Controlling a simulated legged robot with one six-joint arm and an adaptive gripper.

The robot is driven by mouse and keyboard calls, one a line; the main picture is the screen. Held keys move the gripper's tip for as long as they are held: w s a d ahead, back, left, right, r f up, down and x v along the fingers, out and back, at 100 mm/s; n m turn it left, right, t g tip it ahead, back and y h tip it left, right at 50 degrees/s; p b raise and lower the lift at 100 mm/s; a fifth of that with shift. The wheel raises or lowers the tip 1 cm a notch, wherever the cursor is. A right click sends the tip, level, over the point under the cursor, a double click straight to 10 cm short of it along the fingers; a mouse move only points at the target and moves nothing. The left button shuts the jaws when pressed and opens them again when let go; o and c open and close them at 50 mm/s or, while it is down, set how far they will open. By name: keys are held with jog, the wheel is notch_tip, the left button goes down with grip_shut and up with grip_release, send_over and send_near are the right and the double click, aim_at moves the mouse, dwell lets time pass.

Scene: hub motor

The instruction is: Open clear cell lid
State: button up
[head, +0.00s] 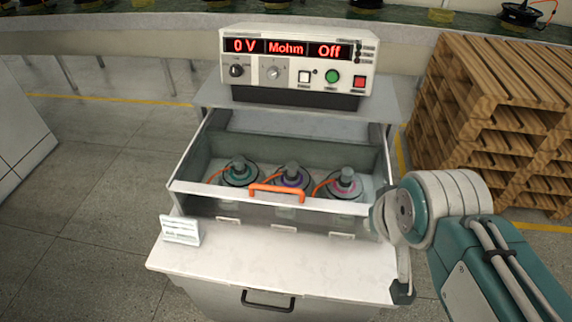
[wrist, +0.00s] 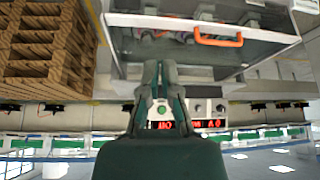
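The clear cell lid (head: 222,187) lies over the box in the head view and looks shut, its pale front edge low across the opening. Its orange handle (head: 277,192) is at the middle of that edge. The handle also shows in the upside-down wrist view (wrist: 218,41). Through the cell I see several round hub motors (head: 292,177) with orange leads. My gripper (wrist: 160,68) has its fingertips together with nothing seen between them. It is apart from the handle, which lies to its upper right in the wrist view. In the head view my arm is at the cell's right side.
A tester (head: 297,62) with red displays stands behind the cell. A white ledge (head: 270,262) with a small label card (head: 181,230) lies in front. Stacked wooden pallets (head: 490,115) stand close on the right. The floor at left is clear.

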jog(key=o, duration=0.4)
jog(key=shift+w, duration=0.15)
jog(key=shift+o, duration=0.2)
jog(key=n+g, duration=0.3)
jog(key=n, duration=1.3)
send_over(275, 187)
jog(key=s, duration=0.2)
jog(key=s+x, duration=0.1)
jog(key=x, duration=1.4)
jog(key=shift+s+f, duration=0.3)
jog(key=shift+f, duration=0.05)
grip_shut()
